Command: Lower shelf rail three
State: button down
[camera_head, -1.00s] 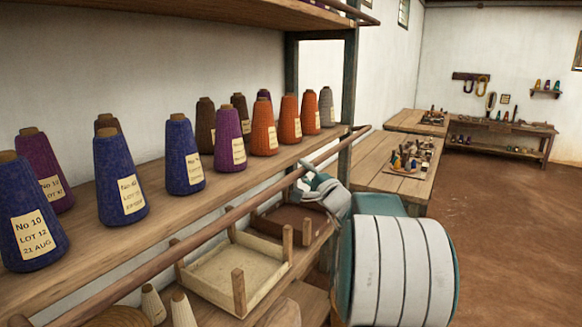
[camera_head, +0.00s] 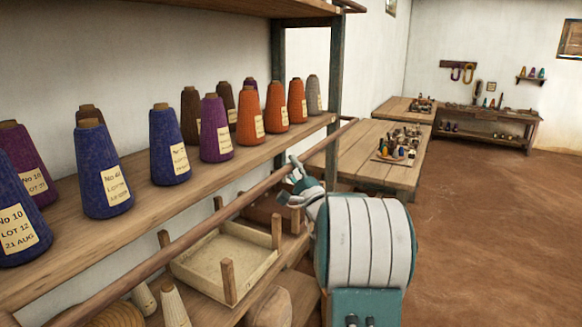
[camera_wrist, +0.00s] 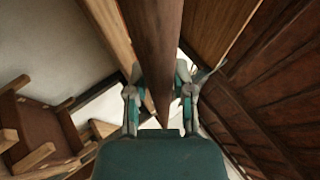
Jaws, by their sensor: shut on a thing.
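A long, round wooden rail (camera_head: 195,231) runs slantwise along the front of the cone shelf (camera_head: 130,239), its far end near the dark upright post. My gripper (camera_head: 299,182) is at the rail towards its far end, with my pale arm behind and below it. In the wrist view, the rail (camera_wrist: 155,45) passes between the two fingers of my gripper (camera_wrist: 160,88), one on each side, and they are shut on it. The rail's near end is cut off by the frame, and the exact finger contact is small in the head view.
Several labelled yarn cones (camera_head: 170,150) stand on the shelf behind the rail. A pale tray with corner posts (camera_head: 213,262) lies on the lower shelf, beneath the rail. A wooden table (camera_head: 352,162) stands beyond the post. The brown floor (camera_head: 480,230) is open at right.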

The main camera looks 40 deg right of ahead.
jog(key=shift+f, duration=0.45)
jog(key=shift+c, duration=2.4)
grip_release()
jog(key=shift+d, duration=0.1)
jog(key=shift+r, duration=0.1)
jog(key=shift+s, duration=0.1)
jog(key=v, duration=1.1)
jog(key=shift+s+f, duration=0.3)
